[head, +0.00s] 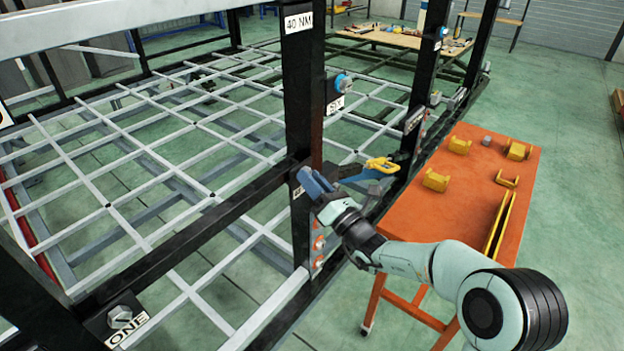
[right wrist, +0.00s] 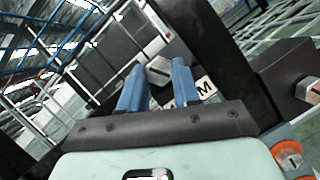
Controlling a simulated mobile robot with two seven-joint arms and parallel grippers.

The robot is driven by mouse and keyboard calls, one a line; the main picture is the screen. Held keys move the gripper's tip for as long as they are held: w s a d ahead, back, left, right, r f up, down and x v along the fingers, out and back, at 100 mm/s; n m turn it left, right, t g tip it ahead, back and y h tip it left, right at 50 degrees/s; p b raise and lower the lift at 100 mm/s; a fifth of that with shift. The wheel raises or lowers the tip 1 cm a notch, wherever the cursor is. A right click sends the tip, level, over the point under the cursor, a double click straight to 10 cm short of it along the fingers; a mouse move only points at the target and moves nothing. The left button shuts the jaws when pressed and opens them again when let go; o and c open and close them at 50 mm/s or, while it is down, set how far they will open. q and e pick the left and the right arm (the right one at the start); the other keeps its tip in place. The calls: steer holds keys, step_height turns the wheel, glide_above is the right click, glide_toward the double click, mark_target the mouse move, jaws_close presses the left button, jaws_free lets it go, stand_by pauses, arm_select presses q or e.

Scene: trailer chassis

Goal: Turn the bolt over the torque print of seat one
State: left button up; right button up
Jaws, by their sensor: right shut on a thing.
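My right gripper (head: 318,184) reaches the dark upright post (head: 303,110) with its blue fingers. In the right wrist view the gripper (right wrist: 158,82) is shut on a grey hex bolt (right wrist: 160,70) with a slotted head, held between the fingertips. A white print (right wrist: 206,88) beside the bolt shows an M; the fingers hide the rest. The print also shows partly in the head view (head: 298,192). The seat plate marked ONE (head: 137,330) is at the lower left, with a grey bolt (head: 121,317) above its label. My left gripper is not in view.
A 40 NM print (head: 298,22) is higher on the post. A SIX plate (head: 335,104) with a blue-rimmed bolt (head: 342,83) is behind it. An orange table (head: 470,215) with yellow blocks (head: 436,181) stands right. A yellow-handled tool (head: 381,165) is close behind the gripper.

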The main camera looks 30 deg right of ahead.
steer(key=shift+d+f, duration=0.1)
steer(key=shift+d, duration=0.05)
steer(key=o, duration=1.1)
steer(key=shift+s, duration=0.2)
steer(key=shift+c, duration=0.2)
steer(key=b+v, duration=0.1)
steer(key=v, duration=1.2)
steer(key=shift+s+b, duration=0.15)
steer(key=shift+b, duration=0.15)
